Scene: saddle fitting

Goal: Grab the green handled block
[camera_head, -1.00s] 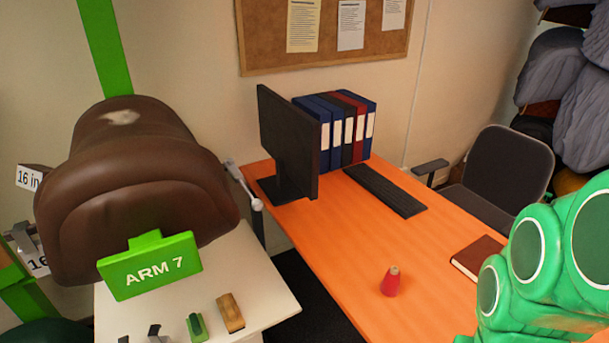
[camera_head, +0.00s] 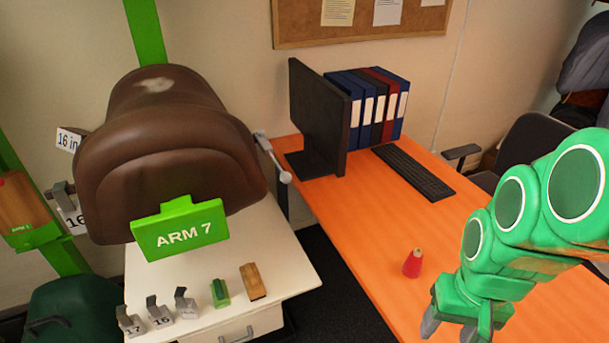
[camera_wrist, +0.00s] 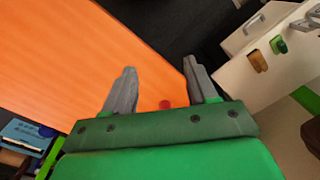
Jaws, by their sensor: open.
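A small green block (camera_head: 220,293) with a darker raised grip lies on the white cabinet top (camera_head: 270,225), between a metal piece and a wooden block. It also shows in the wrist view (camera_wrist: 278,45) at the upper right. A larger brown block with a green base (camera_head: 22,212) is on the green upright at the far left, partly cut off. My gripper (camera_head: 455,325) is over the orange desk, well right of the cabinet. In the wrist view its two grey fingers (camera_wrist: 155,88) are apart, with nothing held between them.
A wooden block (camera_head: 253,282) and several numbered metal pieces (camera_head: 158,313) flank the small green block. A brown saddle (camera_head: 170,150) with an ARM 7 sign (camera_head: 180,229) stands behind. A red cone-shaped item (camera_head: 413,263) stands on the orange desk (camera_head: 350,235), below a monitor (camera_head: 318,120).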

